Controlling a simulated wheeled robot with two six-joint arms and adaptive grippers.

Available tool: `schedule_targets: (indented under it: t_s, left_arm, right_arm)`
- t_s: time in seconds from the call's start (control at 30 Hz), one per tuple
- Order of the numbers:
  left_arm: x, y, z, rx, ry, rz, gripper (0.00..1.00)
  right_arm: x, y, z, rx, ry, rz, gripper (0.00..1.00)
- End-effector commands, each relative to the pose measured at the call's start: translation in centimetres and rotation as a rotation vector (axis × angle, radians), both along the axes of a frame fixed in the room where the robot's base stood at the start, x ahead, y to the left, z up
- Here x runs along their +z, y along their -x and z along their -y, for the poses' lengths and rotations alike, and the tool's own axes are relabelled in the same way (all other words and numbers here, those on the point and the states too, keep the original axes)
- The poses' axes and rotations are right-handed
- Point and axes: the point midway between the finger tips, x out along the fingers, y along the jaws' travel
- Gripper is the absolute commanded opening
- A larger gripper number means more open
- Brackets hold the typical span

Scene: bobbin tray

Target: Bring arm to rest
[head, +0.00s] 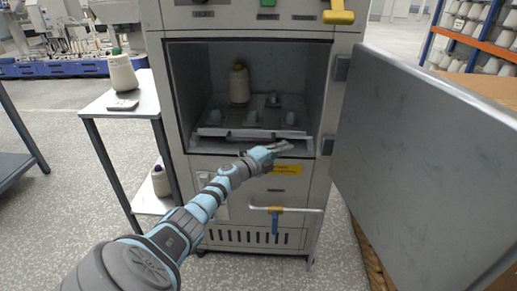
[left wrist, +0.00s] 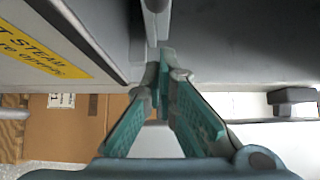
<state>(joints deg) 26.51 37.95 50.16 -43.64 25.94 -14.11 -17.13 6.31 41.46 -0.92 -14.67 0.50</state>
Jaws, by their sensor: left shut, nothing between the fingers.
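My left arm reaches in from the bottom left of the head view. Its gripper (head: 278,149) is at the front lip of the open cabinet (head: 178,95), in front of the tray (head: 215,132). In the left wrist view the teal fingers (left wrist: 163,72) come together at their tips with nothing between them. The tips are close to a grey metal edge; I cannot tell whether they touch it. A cream bobbin (head: 240,87) stands upright at the back left of the tray, among several empty pegs. My right gripper is not in view.
The cabinet door (head: 425,160) stands wide open at right. A valve handle (head: 276,220) on a pipe sticks out below the opening. A side table (head: 92,108) at left carries a bobbin (head: 122,73) and a small grey object (head: 123,104); another bobbin (head: 160,182) stands on its lower shelf.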

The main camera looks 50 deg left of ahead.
Motion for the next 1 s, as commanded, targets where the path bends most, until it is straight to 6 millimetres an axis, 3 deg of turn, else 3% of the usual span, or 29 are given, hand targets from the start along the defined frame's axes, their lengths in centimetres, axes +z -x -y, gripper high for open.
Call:
schedule_targets:
  t_s: [0.03, 0.13, 0.3, 0.67, 0.77, 0.87, 0.97, 1.0]
  left_arm:
    - [0.3, 1.7, 0.0, -0.004, -0.006, -0.008, 0.00]
    - [-0.1, 4.9, -0.3, -0.002, -0.004, -0.008, 0.00]
    - [-0.2, 7.8, -0.5, 0.002, -0.002, -0.005, 0.00]
    - [-0.2, 8.5, -0.6, 0.005, 0.003, -0.003, 0.00]
    - [-0.8, 8.5, -1.3, 0.039, 0.075, -0.027, 0.00]
    - [-4.6, 9.6, -4.7, 0.184, 0.232, -0.117, 0.00]
    - [-13.4, 13.2, -6.5, 0.379, 0.456, -0.256, 0.00]
    - [-17.4, 15.4, -6.4, 0.460, 0.544, -0.318, 0.00]
  right_arm:
    - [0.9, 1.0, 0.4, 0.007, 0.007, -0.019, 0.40]
    - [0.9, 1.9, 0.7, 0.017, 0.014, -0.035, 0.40]
    - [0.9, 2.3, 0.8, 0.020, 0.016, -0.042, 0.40]
    - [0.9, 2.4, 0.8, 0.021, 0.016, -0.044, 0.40]
    - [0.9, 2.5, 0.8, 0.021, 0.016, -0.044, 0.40]
    - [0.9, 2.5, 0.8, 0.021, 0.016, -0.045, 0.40]
    - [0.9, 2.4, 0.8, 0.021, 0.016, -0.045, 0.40]
    - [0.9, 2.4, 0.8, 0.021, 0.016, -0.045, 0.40]
